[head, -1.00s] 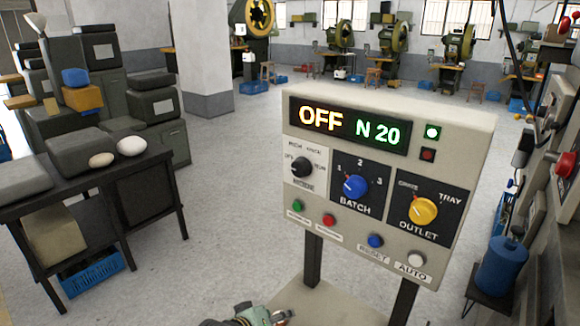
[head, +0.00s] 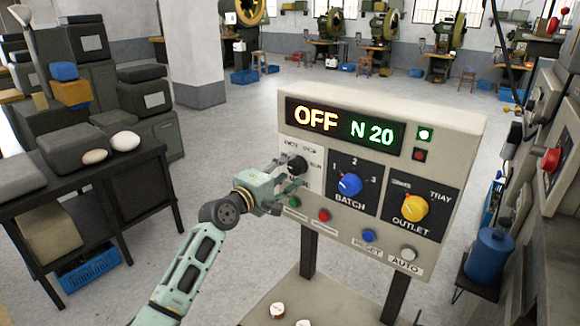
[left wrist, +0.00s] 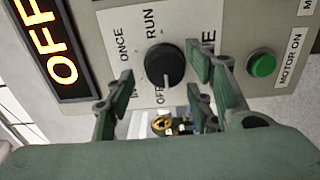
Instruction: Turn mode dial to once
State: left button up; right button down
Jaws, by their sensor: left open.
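The black mode dial (head: 297,165) is at the upper left of the control panel's face (head: 330,215). In the left wrist view the dial (left wrist: 165,62) shows its white mark towards the OFF label, with ONCE and RUN printed around it. The panel display (head: 345,126) reads OFF and N 20. My left gripper (head: 284,174) is in front of the dial. Its fingers are open, one on each side of the dial in the left wrist view; I cannot tell whether they touch it. The right gripper is not in view.
The blue batch knob (head: 349,184) and yellow outlet knob (head: 414,208) are right of the dial. The green button (head: 294,202) and red button (head: 324,215) are close below. A dark table (head: 100,175) stands at left, with open floor between.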

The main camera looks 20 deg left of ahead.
pick_arm(q)
jog(key=shift+x, duration=0.75)
jog(key=shift+c, duration=0.4)
jog(key=shift+r, duration=0.1)
jog(key=c, duration=0.9)
